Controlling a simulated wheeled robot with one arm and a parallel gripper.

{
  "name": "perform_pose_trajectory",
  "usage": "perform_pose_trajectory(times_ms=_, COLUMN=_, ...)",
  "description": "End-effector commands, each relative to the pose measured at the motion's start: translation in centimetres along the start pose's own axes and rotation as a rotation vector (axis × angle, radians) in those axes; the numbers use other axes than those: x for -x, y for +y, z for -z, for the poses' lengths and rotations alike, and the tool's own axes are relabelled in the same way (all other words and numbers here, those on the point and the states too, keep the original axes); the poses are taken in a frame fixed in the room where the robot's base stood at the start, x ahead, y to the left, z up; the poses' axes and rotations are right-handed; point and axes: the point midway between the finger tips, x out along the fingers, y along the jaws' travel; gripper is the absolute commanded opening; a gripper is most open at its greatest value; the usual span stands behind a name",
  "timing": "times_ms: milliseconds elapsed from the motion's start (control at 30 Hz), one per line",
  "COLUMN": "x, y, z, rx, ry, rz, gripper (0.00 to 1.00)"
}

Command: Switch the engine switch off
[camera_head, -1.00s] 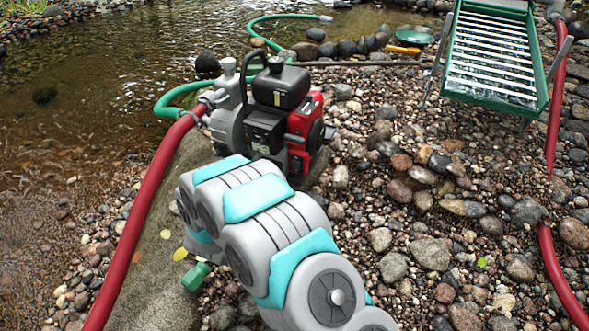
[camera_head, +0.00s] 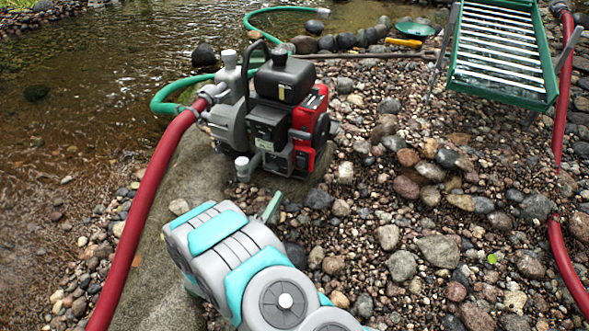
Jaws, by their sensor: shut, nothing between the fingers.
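The engine (camera_head: 288,115) of the pump set stands upright on a flat stone slab, with a black tank on top and a red housing on its right. A dark control box (camera_head: 268,128) with small pale marks is on its near face. I cannot make out the engine switch or its position at this size. My gripper (camera_head: 272,206) is mostly hidden behind my arm; a slim pale green tip shows just below the engine. It is shut, appears empty, and looks apart from the engine.
A grey pump (camera_head: 230,118) joins the engine on its left. A thick red hose (camera_head: 147,205) runs toward me and a green hose (camera_head: 165,98) runs to the water. A green sluice (camera_head: 503,50) stands at the back right. Pebbles cover the ground on the right.

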Motion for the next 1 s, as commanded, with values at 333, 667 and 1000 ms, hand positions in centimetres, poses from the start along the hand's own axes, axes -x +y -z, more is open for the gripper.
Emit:
perform_pose_trajectory(times_ms=333, x=-3.3, y=-0.1, z=-0.2, rx=-0.002, ry=-0.005, rz=0.002, gripper=0.00)
perform_pose_trajectory(times_ms=667, x=-9.0, y=-0.2, z=-0.2, rx=-0.001, ry=-0.005, rz=0.002, gripper=0.00)
perform_pose_trajectory(times_ms=1000, x=-13.4, y=-0.2, z=0.0, rx=-0.003, ry=-0.001, rz=0.001, gripper=0.00)
